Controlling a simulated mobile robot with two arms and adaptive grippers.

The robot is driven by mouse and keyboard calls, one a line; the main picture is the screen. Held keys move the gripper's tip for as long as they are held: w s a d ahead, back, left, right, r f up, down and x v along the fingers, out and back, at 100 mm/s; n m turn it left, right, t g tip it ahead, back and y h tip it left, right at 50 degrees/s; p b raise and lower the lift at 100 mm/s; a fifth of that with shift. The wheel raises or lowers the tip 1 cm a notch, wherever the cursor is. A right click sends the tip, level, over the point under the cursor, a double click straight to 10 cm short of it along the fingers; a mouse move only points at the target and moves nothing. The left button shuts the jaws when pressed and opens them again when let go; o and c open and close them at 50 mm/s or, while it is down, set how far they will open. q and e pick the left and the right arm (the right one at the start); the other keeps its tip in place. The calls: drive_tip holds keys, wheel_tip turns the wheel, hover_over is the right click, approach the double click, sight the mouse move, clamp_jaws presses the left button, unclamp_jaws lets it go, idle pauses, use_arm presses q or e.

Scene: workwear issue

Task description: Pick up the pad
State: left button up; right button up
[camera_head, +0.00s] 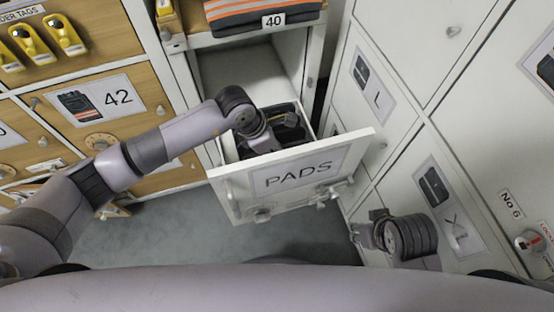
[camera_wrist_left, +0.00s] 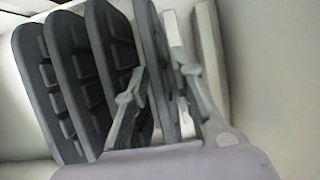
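Several dark ribbed pads (camera_wrist_left: 72,85) stand on edge side by side in the left wrist view. In the head view they are a dark group (camera_head: 290,135) inside the open drawer labelled PADS (camera_head: 230,190), partly hidden by my left arm. My left gripper (camera_head: 285,120) reaches down into this drawer. In the left wrist view its two fingers (camera_wrist_left: 160,75) are apart, with the rightmost dark pad (camera_wrist_left: 158,50) between them; whether they touch it is unclear. My right gripper (camera_head: 366,233) is outside the drawer, near the white locker doors; its opening is unclear.
The drawer front (camera_head: 345,155) is pulled out between wooden lockers on the left and white lockers (camera_head: 385,100) marked L and XL on the right. Folded orange-striped clothing (camera_head: 250,12) lies above, by the 40 label. Grey floor (camera_head: 190,235) shows below the drawer.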

idle(0.5)
use_arm(q)
clamp_jaws()
